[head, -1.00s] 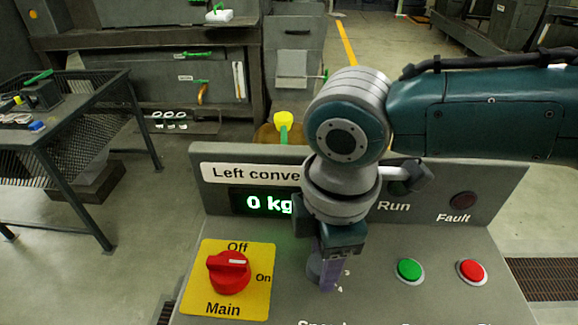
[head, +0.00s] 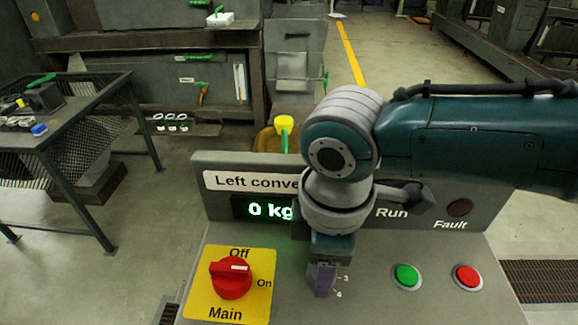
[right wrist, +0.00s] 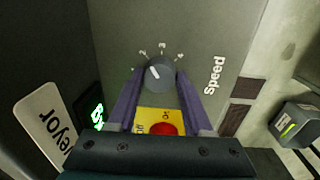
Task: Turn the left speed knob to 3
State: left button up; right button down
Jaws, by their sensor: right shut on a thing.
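The grey speed knob (right wrist: 159,73) sits on the panel in the right wrist view, with a white pointer line tilted up-left. In the head view the gripper hides the knob, and scale numbers 3 and 4 show just right of the fingers. My left gripper is not in view.
A red main switch (head: 231,278) on a yellow plate is left of the gripper. A green button (head: 406,276) and a red button (head: 467,277) are to the right. The display (head: 262,209) reads 0 kg. The raised back panel (head: 480,190) stands behind.

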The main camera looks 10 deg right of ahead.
jog(key=m+p, duration=0.1)
jog(key=m, duration=0.2)
jog(key=shift+a+r, duration=0.1)
jog(key=shift+r, duration=0.05)
jog(key=shift+m+p, duration=0.65)
jog(key=shift+m, duration=0.95)
jog(key=shift+c, duration=1.5)
grip_release()
notch_tip(320, 180, up, 10)
jog(key=p, duration=0.2)
jog(key=shift+s+a+p, duration=0.15)
jog(key=shift+a+p, duration=0.05)
jog(key=shift+p, duration=0.15)
